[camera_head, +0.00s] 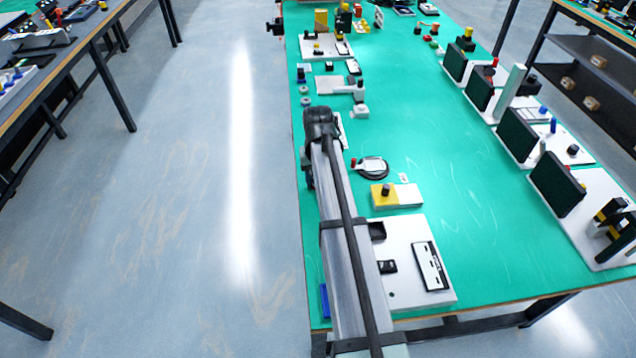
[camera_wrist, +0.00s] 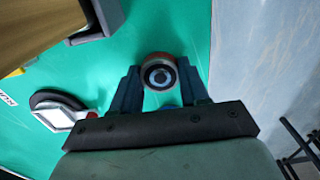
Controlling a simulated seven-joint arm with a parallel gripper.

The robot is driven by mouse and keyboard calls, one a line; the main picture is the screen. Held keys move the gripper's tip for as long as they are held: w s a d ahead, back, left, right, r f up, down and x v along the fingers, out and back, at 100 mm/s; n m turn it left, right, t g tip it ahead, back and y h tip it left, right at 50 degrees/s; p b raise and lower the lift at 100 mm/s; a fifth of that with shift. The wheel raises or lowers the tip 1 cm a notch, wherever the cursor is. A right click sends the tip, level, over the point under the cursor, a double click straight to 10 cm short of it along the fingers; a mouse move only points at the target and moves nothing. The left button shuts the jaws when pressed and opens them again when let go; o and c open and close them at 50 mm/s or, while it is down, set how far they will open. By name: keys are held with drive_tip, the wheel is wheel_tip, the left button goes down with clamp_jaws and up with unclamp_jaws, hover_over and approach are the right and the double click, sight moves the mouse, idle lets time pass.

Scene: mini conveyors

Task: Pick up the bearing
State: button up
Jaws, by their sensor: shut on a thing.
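The bearing (camera_wrist: 158,75) shows in the wrist view as a round ring with a dark and light centre and a reddish outer rim. My gripper (camera_wrist: 159,82) has one finger on each side of it and is shut on it. The bearing is face-on to the wrist camera, over the green tabletop (camera_wrist: 160,25). I cannot tell whether it still touches the table. In the head view my arm hides the gripper's fingers and the bearing.
A white device with a dark rim (camera_wrist: 60,112) lies left of the gripper. A large brown object with a grey edge (camera_wrist: 45,28) is at upper left. The table edge and floor (camera_wrist: 260,60) are to the right. Grey rings (camera_head: 307,101) and white-based fixtures (camera_head: 415,265) stand along the table.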

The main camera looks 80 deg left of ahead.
drive_tip(key=c, duration=0.4)
drive_tip(key=shift+r, duration=0.1)
drive_tip(key=shift+c, duration=0.2)
